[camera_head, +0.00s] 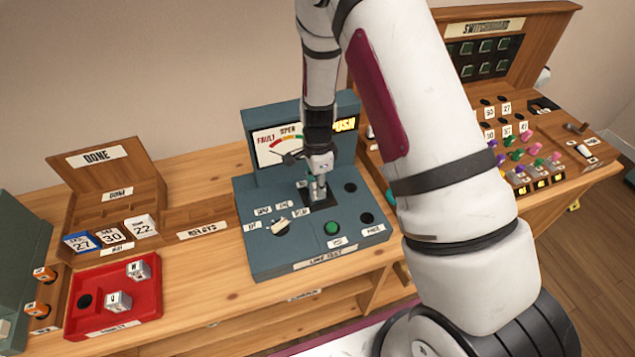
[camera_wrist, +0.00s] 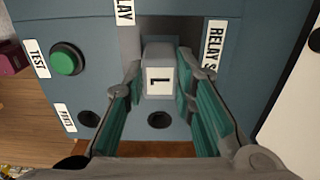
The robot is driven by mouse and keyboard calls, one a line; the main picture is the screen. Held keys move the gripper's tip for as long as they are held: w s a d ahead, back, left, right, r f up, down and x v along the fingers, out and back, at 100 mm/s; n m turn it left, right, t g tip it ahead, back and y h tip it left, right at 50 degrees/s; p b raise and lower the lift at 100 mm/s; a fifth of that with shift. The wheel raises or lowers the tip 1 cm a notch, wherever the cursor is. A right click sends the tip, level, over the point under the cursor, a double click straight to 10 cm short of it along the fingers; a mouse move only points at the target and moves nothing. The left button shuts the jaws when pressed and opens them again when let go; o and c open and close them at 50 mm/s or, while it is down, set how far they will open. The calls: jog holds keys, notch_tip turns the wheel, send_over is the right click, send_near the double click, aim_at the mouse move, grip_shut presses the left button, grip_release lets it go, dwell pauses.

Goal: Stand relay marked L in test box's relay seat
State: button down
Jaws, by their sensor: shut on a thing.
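The relay marked L (camera_wrist: 158,80) is a light grey block with a white label. In the wrist view it stands between the two teal-padded fingers of my gripper (camera_wrist: 160,95), which is shut on it. In the head view my gripper (camera_head: 318,182) points down over the blue-grey test box (camera_head: 270,232), at a dark square on its top (camera_head: 322,203). The relay is at that dark square, next to the label starting "RELAY S" (camera_wrist: 214,45). Its base is hidden, so I cannot tell how deep it sits.
A green button (camera_head: 332,229) and dark holes are on the box top. A red tray (camera_head: 115,312) with relays M (camera_head: 139,270) and Q (camera_head: 118,302) is at lower left. A wooden DONE box (camera_head: 110,190) with cards stands left. A switchboard with coloured pegs (camera_head: 517,155) stands right.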

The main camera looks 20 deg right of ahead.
jog(key=shift+f, duration=0.4)
jog(key=c, duration=1)
grip_release()
jog(key=shift+r+p, duration=0.8)
jog(key=shift+r, duration=3)
jog(key=shift+r+p, duration=0.45)
jog(key=shift+r, duration=1.55)
